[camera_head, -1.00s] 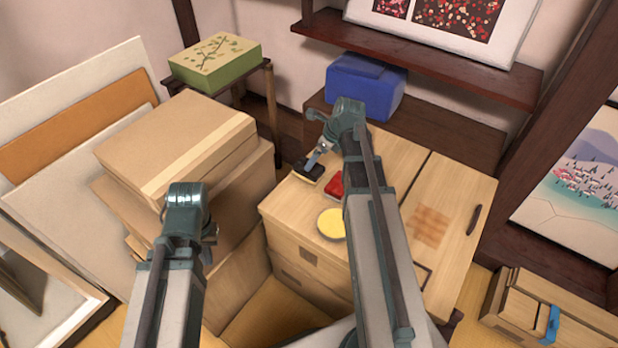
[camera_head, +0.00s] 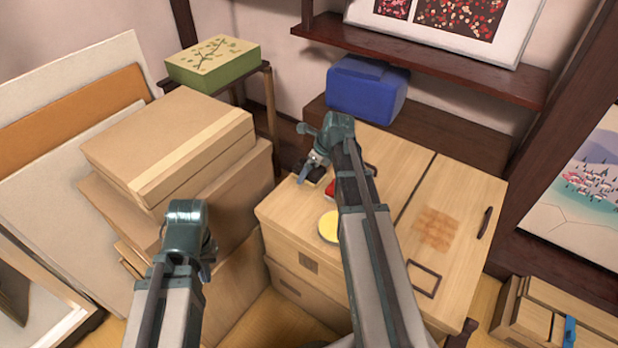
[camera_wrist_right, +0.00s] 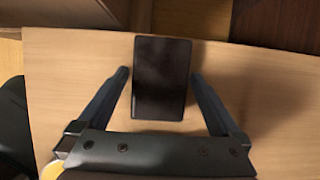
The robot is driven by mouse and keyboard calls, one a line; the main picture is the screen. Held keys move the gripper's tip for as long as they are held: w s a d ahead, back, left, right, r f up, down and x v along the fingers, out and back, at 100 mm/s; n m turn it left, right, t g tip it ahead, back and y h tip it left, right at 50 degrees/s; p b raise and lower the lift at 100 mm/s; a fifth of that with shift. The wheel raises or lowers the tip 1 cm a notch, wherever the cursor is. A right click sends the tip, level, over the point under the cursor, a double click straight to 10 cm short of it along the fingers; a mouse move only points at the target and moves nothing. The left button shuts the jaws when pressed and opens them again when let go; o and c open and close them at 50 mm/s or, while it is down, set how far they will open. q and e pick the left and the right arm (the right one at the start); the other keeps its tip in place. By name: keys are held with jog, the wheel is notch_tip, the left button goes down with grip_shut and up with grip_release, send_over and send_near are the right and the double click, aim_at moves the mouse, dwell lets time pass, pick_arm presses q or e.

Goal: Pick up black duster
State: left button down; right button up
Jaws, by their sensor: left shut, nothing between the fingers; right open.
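The black duster (camera_wrist_right: 163,78) lies on the light wooden cabinet top, near its edge. In the right wrist view it sits between the two spread fingers of my right gripper (camera_wrist_right: 160,80), with a gap on each side. In the head view the duster (camera_head: 318,173) is partly hidden by my right gripper (camera_head: 309,177), which is open and points down at it. My left gripper (camera_head: 207,262) is shut and empty, beside the stacked cardboard boxes at the lower left.
A red object (camera_head: 329,190) and a yellow round item (camera_head: 328,227) lie near the duster on the cabinet (camera_head: 400,165). A blue box (camera_head: 368,92) stands behind. Cardboard boxes (camera_head: 165,150) rise on the left. The cabinet's right part is mostly clear.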

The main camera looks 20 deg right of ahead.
jog(key=c, duration=1.4)
jog(key=shift+r, duration=0.1)
notch_tip(320, 180, up, 10)
jog(key=p, duration=1)
jog(key=o, duration=0.9)
jog(key=c, duration=0.5)
